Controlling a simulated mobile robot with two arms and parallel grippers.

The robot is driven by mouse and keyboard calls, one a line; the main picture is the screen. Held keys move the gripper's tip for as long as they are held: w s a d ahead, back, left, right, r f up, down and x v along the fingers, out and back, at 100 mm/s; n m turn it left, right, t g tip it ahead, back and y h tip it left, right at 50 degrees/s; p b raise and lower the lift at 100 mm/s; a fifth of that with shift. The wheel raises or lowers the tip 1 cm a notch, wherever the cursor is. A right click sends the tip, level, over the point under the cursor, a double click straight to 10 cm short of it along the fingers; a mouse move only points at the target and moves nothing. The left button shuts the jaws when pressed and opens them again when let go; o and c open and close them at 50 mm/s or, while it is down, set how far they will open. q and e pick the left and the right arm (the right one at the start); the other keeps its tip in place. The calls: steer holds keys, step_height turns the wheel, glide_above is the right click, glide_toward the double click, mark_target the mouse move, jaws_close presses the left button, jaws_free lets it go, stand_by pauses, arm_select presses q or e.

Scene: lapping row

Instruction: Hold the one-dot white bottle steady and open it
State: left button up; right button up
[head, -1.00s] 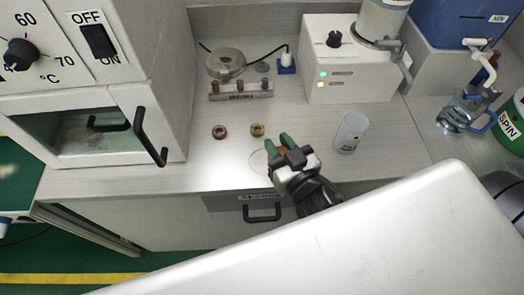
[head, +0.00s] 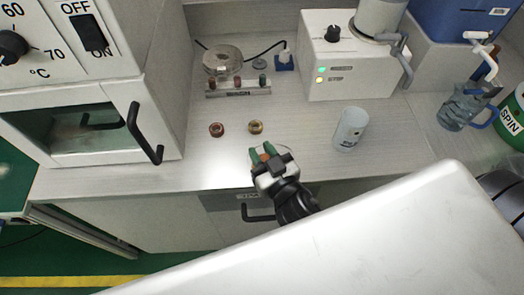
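A pale, whitish cylinder (head: 350,128) stands upright on the bench, right of the middle. It may be the white bottle, but I cannot make out any dot or a separate cap on it. My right gripper (head: 261,155) is over the front part of the bench, to the left of the cylinder and well apart from it. Its green fingertips are spread. A small orange-brown patch shows between them; I cannot tell whether it belongs to the gripper. My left gripper is not in view.
A reddish ring (head: 217,130) and a brass ring (head: 256,127) lie just behind my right gripper. Behind them are a small rack (head: 238,88) with coloured pieces and a round metal disc (head: 222,60). A white machine (head: 350,75) stands behind the cylinder; an oven (head: 95,120) is at left.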

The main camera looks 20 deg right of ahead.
steer(key=o, duration=0.4)
steer(key=shift+o, duration=0.2)
steer(key=shift+r, duration=0.25)
steer(key=s+d+b, duration=0.1)
steer(key=s+b, duration=0.1)
steer(key=s, duration=1)
steer(key=shift+d+r, duration=0.15)
steer(key=shift+r, duration=0.05)
